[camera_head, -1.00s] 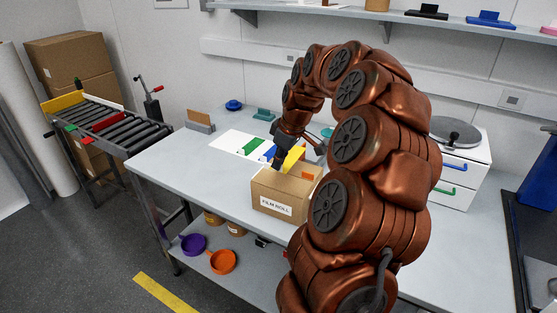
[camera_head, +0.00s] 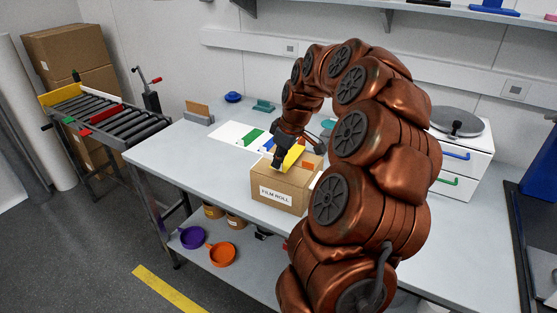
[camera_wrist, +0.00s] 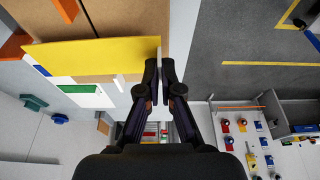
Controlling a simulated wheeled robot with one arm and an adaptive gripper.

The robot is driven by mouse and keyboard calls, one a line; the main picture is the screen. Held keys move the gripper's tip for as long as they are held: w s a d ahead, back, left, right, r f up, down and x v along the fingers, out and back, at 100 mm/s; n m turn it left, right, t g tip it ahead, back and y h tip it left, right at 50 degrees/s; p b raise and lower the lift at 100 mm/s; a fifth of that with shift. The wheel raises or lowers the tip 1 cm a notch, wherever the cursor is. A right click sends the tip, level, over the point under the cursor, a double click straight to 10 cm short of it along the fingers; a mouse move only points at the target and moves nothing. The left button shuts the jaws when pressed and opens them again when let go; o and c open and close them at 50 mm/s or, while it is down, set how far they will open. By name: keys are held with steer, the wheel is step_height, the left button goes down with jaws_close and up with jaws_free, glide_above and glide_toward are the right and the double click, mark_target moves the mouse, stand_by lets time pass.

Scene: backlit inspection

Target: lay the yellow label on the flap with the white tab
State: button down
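The yellow label (camera_head: 292,157) is over the top of the cardboard box (camera_head: 281,190) marked FILM ROLL. In the wrist view the label (camera_wrist: 95,55) spans the upper left, with a thin white upright strip at its right end. My gripper (camera_wrist: 160,72) is closed at that strip and appears to hold the label there. In the head view my gripper (camera_head: 281,158) is at the box's left top side. A small white tab (camera_wrist: 118,82) shows past the label's near edge. The label hides much of the flap below; I cannot tell whether they touch.
Orange tabs (camera_wrist: 65,9) mark other parts of the box top. A white sheet (camera_head: 236,135) with a green and a blue label lies behind the box. A roller conveyor (camera_head: 105,117) stands left of the table (camera_head: 190,158). A white drawer unit (camera_head: 462,158) stands right of my arm.

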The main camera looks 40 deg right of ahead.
steer(key=shift+f+b, duration=0.85)
steer(key=shift+f, duration=0.4)
steer(key=c, duration=1.2)
jaws_free()
steer(key=shift+c, duration=0.2)
steer(key=shift+r, duration=0.15)
steer(key=v, duration=1.2)
